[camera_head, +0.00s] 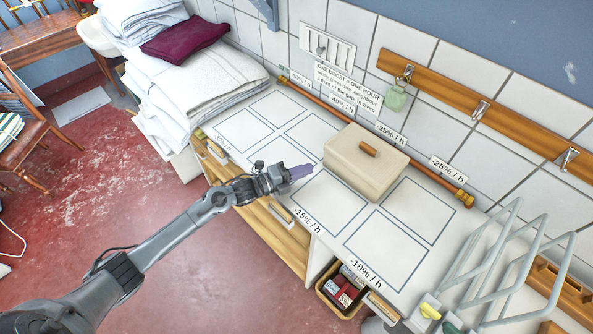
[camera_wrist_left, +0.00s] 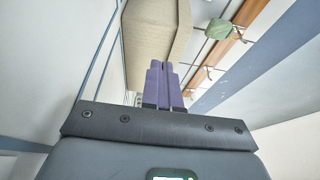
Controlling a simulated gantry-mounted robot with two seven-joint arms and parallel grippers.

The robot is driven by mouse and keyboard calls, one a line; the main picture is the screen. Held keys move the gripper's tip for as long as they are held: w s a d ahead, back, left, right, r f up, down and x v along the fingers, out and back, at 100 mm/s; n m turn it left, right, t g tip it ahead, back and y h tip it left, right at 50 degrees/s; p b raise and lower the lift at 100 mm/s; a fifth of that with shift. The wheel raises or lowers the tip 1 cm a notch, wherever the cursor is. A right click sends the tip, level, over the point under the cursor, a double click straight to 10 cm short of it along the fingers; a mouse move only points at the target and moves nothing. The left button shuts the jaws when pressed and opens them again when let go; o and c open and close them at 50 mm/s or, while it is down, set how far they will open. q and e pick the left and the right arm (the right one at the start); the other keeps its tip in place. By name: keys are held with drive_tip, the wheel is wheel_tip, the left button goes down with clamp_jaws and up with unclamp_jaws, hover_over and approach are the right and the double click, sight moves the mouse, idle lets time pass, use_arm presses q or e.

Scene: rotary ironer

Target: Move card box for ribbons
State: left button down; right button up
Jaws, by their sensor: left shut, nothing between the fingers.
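The same fingers show pressed together in the left wrist view (camera_wrist_left: 163,75). In the head view a gap shows between fingers and box. My right gripper is not in view.
Folded linens (camera_head: 190,85) are stacked at the counter's far left end. A pale wire rack (camera_head: 510,260) stands at the right. An open drawer (camera_head: 340,290) with small boxes juts out at the front. Several outlined rectangles around the box are bare.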

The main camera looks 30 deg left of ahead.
sight(333, 160)
use_arm(q)
drive_tip(key=shift+p+x, duration=0.3)
drive_tip(key=shift+x, duration=2.75)
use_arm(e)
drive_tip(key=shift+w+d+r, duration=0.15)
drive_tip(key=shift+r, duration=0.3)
